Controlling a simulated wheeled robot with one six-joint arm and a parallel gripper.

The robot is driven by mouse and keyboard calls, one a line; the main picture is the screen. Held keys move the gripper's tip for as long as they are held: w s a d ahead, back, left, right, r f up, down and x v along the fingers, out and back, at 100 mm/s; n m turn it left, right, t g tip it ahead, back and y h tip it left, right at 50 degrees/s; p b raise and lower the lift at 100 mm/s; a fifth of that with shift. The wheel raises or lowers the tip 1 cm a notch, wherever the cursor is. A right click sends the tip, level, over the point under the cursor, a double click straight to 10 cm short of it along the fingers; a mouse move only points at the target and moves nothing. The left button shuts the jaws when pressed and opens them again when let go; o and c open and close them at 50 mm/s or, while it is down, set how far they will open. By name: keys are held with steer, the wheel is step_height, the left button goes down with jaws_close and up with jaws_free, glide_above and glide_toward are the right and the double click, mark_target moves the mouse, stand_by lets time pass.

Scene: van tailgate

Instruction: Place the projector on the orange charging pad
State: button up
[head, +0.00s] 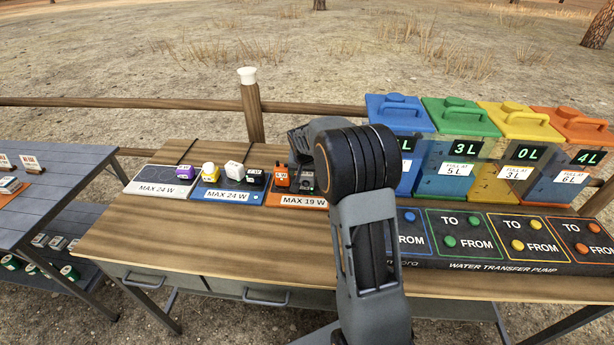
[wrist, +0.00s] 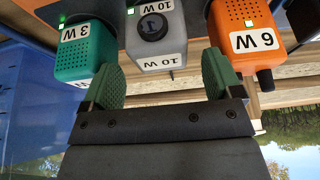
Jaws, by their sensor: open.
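A grey box with a round black lens and a "10 W" label (wrist: 160,50), which looks like the projector, is in the wrist view, upside down there. In the head view the orange charging pad (head: 272,197), marked MAX 19 W, bears the orange device (head: 282,178). My arm hides much of that pad and the green device.
Coloured water tanks (head: 460,150) and a pump panel (head: 490,240) stand right. The front of the wooden table (head: 200,235) is clear.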

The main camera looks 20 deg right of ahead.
steer(key=s+a+r+n+y, duration=0.1)
steer(key=s+a+r, duration=0.35)
steer(key=s, duration=0.35)
steer(key=s+a+r+n, duration=0.2)
steer(key=s+a+r, duration=0.1)
steer(key=s+r, duration=0.35)
steer(key=s+a+f+n, duration=0.1)
steer(key=s+a, duration=0.1)
steer(key=s, duration=0.5)
steer(key=s+a+f+n+y, duration=0.1)
steer(key=s+a+f, duration=0.1)
steer(key=s, duration=0.5)
steer(key=shift+n+g, duration=0.4)
